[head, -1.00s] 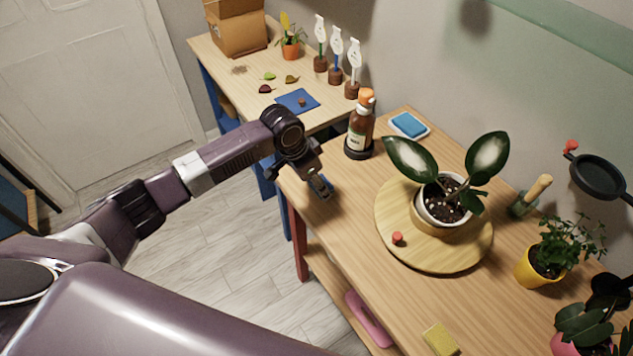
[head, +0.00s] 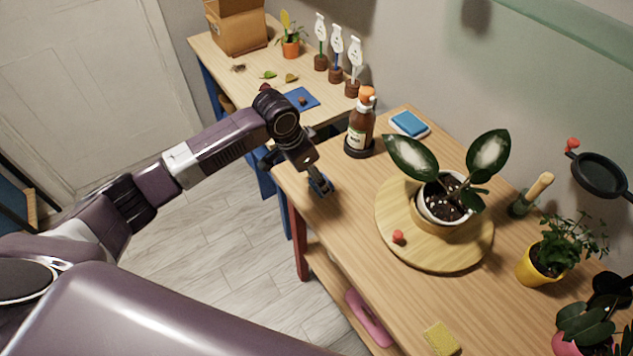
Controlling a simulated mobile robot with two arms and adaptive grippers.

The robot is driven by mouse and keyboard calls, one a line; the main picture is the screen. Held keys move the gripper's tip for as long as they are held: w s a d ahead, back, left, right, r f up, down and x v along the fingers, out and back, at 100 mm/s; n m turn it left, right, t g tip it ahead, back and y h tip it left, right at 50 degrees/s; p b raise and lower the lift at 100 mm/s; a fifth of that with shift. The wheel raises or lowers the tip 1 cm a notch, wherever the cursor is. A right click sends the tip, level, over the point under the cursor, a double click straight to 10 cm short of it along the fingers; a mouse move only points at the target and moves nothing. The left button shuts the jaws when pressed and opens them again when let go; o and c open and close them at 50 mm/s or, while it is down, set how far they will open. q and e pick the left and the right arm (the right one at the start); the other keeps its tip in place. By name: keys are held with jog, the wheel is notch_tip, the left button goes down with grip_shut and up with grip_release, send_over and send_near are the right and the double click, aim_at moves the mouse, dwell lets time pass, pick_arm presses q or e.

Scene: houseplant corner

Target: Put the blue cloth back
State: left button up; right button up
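A folded blue cloth (head: 408,121) lies on a small white tray (head: 425,133) at the back of the near table, right of the brown spray bottle. A flat blue square (head: 311,99) lies on the far table with a small brown lump on it; I cannot tell if it is cloth or a mat. My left gripper (head: 321,187) points down over the left edge of the near table, in front of the bottle and apart from the folded cloth. Its fingers are small and dark, so their opening is unclear. My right gripper is out of view.
The brown bottle (head: 360,127) with an orange top stands between my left gripper and the tray. A round wooden board (head: 460,257) carries a potted plant (head: 444,199) and a small red piece (head: 398,237). A yellow sponge (head: 441,338) lies at the front edge.

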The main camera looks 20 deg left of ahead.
pick_arm(q)
jog(key=b+v, duration=0.1)
jog(key=v, duration=0.7)
jog(key=shift+r, duration=0.4)
jog(key=shift+s+f, duration=0.1)
jog(key=shift+s, duration=0.1)
